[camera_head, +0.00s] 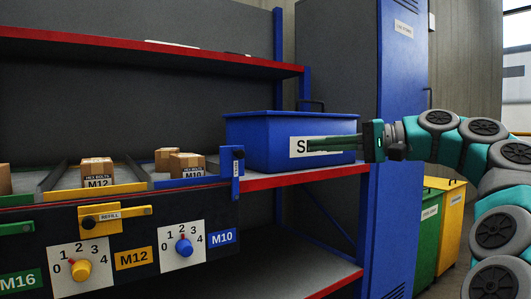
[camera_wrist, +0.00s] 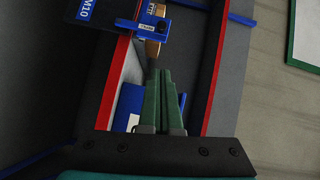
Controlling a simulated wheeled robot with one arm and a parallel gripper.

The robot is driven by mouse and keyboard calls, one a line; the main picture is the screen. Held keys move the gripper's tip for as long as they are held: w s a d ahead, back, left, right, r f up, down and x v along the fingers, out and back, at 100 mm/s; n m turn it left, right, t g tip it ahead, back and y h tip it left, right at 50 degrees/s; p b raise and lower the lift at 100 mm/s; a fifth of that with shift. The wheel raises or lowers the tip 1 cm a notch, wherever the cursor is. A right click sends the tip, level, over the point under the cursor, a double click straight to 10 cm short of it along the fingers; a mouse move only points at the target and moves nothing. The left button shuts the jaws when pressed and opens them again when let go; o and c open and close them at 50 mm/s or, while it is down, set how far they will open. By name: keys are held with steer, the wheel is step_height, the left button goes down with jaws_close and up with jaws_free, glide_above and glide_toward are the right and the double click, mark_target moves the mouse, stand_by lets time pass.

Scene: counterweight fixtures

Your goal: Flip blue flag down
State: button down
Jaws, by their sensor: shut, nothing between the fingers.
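The blue flag (camera_head: 237,184) stands upright at the right end of the dark dispenser panel, above the M10 label. It also shows in the wrist view (camera_wrist: 142,27), near the top, with a small label on it. My gripper (camera_head: 309,144) is shut and empty, its green fingers pointing left in front of the blue bin. In the head view, its tips are right of the flag and slightly above its middle, apart from it. In the wrist view, the fingertips (camera_wrist: 160,71) point towards the flag with a gap between.
The yellow flag (camera_head: 135,212) and green flag (camera_head: 14,229) lie level. The blue bin (camera_head: 262,130) stands on the red-edged shelf behind my fingers. Cardboard boxes (camera_head: 97,170) sit in the lanes. Yellow (camera_head: 81,270) and blue (camera_head: 184,247) dials are below. A blue locker (camera_head: 402,75) stands at right.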

stand_by(0.3)
steer(key=b, duration=0.2)
glide_toward(241, 150)
steer(key=w+a, duration=0.3)
steer(key=w, duration=0.2)
steer(key=shift+s+a+f+b, duration=0.2)
steer(key=shift+s+a+f, duration=0.15)
steer(key=shift+a, duration=0.2)
steer(key=shift+s+a+f+b, duration=0.2)
steer(key=shift+s+a+f, duration=0.1)
steer(key=shift+a, duration=0.3)
steer(key=shift+a+r, duration=0.1)
steer(key=shift+r, duration=0.05)
steer(key=shift+s+a+r+n+h+p, duration=0.15)
steer(key=shift+s+a+n+h+p, duration=0.2)
steer(key=shift+a+n+h, duration=0.1)
steer(key=shift+s+a+r+n+h+p, duration=0.2)
steer(key=shift+s+a+n+h+p, duration=0.15)
steer(key=shift+a, duration=0.1)
steer(key=s+a+n+h, duration=0.1)
steer(key=a, duration=0.1)
steer(key=s+a+f+n+h, duration=0.1)
steer(key=a+n+h, duration=0.1)
steer(key=s+a+n+t+h, duration=0.1)
steer(key=shift+s+a+f+h, duration=0.4)
steer(key=shift+w+d, duration=0.1)
steer(key=shift+d, duration=0.05)
